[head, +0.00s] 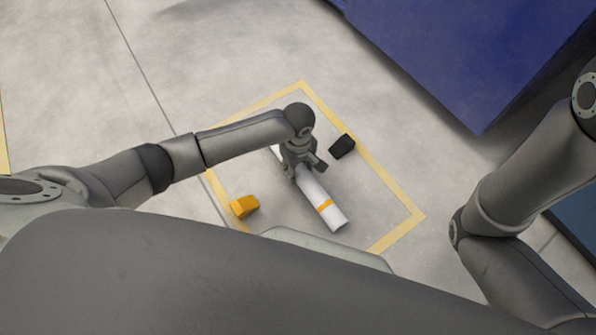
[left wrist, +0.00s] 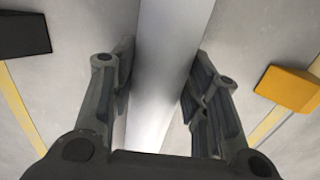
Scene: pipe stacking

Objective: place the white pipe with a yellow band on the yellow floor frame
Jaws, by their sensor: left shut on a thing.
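The white pipe (head: 316,192) with a yellow band lies inside the yellow floor frame (head: 394,193), at or close to floor level; I cannot tell whether it touches the floor. My left gripper (head: 300,172) is over the pipe's middle, its fingers on either side. In the left wrist view the pipe (left wrist: 165,60) runs between the two fingers of the left gripper (left wrist: 160,85), which is shut on it. The pipe's far end is partly hidden behind my left gripper. My right arm shows at the right, but its gripper is out of view.
A black block (head: 342,146) lies right of the pipe and an orange block (head: 244,206) left of it, both inside the frame. A large blue object (head: 470,50) stands at the upper right. The floor at the upper left is clear.

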